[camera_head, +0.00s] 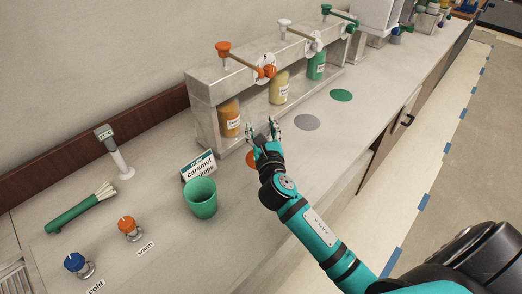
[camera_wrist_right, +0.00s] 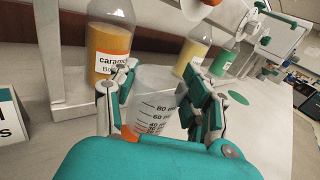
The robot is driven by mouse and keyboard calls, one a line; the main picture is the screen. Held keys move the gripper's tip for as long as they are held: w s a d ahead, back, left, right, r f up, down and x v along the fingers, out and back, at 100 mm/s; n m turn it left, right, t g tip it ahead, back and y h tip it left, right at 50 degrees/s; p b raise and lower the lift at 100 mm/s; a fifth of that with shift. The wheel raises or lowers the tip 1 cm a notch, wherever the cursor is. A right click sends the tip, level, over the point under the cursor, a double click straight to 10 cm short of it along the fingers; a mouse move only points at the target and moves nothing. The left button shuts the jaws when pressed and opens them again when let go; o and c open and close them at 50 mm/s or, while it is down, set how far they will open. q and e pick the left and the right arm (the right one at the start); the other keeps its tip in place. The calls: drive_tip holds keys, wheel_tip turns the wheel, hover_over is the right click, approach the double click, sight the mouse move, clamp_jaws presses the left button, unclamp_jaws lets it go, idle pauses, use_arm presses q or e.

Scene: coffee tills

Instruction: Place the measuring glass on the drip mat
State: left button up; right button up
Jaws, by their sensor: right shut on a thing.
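The measuring glass (camera_wrist_right: 156,98) is a clear cup with a printed scale. My right gripper (camera_wrist_right: 160,100) is shut on it, one finger on each side, and the glass looks upright. In the head view the right gripper (camera_head: 265,130) is in front of the caramel bottle, and the glass is hard to make out there. Round flat mats lie along the dispenser: an orange one (camera_head: 250,160) partly hidden under my right gripper, a grey one (camera_head: 307,122) and a green one (camera_head: 341,95). I cannot tell whether the glass touches the orange mat. My left gripper is not in view.
The dispenser frame (camera_head: 205,93) holds a caramel bottle (camera_head: 229,118) and others, with pump levers above. A caramel pumps sign (camera_head: 199,167) and a green cup (camera_head: 201,198) stand left of my right arm. The counter's right front strip is clear.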

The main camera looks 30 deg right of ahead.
drive_tip(key=shift+f, duration=1.15)
wheel_tip(320, 180, down, 3)
drive_tip(key=shift+f+b, duration=0.15)
drive_tip(key=shift+b, duration=0.7)
drive_tip(key=shift+f, duration=0.3)
drive_tip(key=o, duration=1.1)
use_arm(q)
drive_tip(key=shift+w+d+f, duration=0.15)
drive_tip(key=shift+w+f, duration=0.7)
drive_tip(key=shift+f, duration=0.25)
use_arm(e)
drive_tip(key=shift+o, duration=0.2)
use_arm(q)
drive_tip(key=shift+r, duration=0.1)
